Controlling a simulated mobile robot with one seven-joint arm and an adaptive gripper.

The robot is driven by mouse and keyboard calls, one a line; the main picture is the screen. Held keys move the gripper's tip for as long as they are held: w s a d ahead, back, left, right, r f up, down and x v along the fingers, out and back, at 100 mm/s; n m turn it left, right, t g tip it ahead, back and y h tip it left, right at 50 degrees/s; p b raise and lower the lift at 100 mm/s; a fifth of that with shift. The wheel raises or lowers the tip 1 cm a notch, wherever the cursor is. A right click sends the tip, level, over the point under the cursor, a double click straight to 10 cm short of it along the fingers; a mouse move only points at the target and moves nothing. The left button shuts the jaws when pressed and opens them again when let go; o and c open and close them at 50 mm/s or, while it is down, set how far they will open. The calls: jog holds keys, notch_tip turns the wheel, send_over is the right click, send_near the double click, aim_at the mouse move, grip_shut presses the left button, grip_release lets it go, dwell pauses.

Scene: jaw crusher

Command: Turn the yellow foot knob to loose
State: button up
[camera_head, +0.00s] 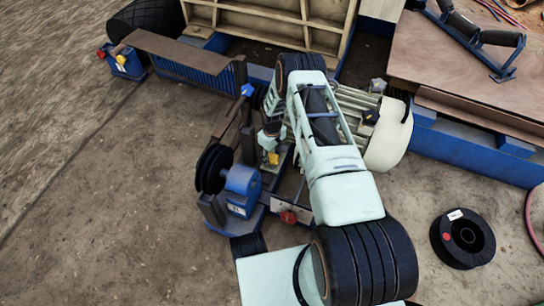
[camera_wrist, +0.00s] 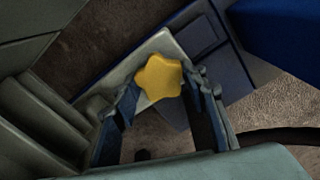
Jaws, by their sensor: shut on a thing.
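The yellow foot knob (camera_wrist: 160,77) is star-shaped and sits on a pale metal bar in the wrist view. A small yellow part in the head view (camera_head: 273,158), beside the pale-green motor frame, looks like the same knob. My gripper (camera_wrist: 166,88) has its two dark blue fingers on either side of the knob, and it is shut on it. The fingertips partly hide the knob's sides. No mark showing the knob's loose or tight setting can be read.
A blue-and-black wheel unit (camera_head: 240,180) stands just left of the knob. A red knob (camera_head: 288,217) sits below it on the frame. A black spool (camera_head: 463,238) lies on the floor at right. Bare floor (camera_head: 90,200) is open at left.

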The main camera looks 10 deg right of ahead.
aim_at(272, 158)
dwell(0.3)
jog(key=o, duration=1.2)
jog(key=shift+c, duration=0.2)
jog(key=shift+r, duration=0.15)
notch_tip(272, 158, up, 12)
